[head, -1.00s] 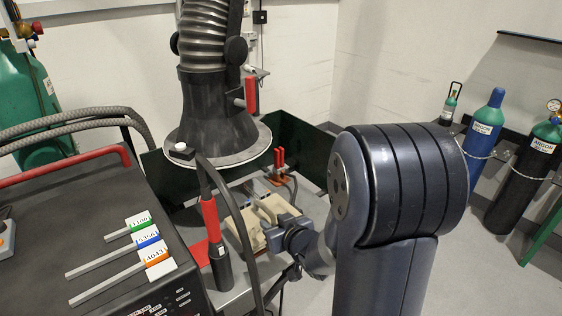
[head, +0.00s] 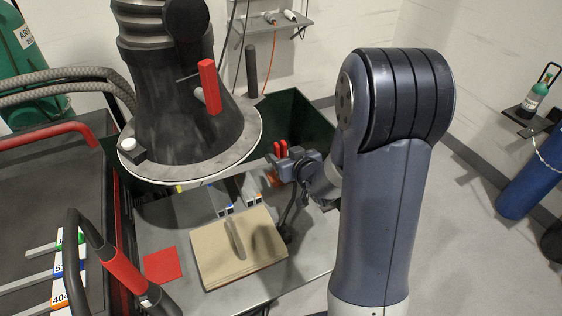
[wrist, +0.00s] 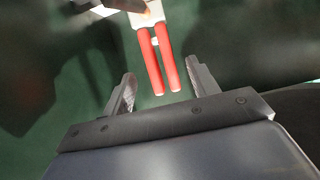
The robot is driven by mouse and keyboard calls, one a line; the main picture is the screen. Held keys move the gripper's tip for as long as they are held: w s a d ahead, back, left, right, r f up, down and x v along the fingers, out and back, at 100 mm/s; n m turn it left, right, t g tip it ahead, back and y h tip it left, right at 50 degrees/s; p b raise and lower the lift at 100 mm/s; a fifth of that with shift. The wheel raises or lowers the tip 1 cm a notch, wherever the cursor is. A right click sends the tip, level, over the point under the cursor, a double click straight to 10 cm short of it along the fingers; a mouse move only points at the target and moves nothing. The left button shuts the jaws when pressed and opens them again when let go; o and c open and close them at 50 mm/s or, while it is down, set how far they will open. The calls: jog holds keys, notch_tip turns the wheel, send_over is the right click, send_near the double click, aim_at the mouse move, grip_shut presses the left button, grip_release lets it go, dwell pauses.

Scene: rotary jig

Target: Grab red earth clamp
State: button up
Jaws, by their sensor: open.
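The red earth clamp (wrist: 160,65) shows in the wrist view as two parallel red handles on a pale metal body. Its handle ends lie between and just beyond the fingertips of my gripper (wrist: 156,90), which is open, with a finger on each side and no visible contact. In the head view the clamp's red handles (head: 280,149) stand at the far right end of the table, beside my gripper (head: 283,165). The clamp's lower part is largely hidden behind my gripper there.
A large extraction hood (head: 190,130) hangs over the table's left part. A tan board (head: 215,265) and a red square (head: 162,265) lie on the table. A dark green screen (head: 300,122) stands behind the clamp. A welding machine (head: 45,180) is at left.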

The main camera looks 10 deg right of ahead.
jog(key=shift+p+x, duration=0.8)
jog(key=shift+x, duration=2.05)
jog(key=shift+a, duration=0.15)
jog(key=shift+s, duration=0.1)
grip_shut()
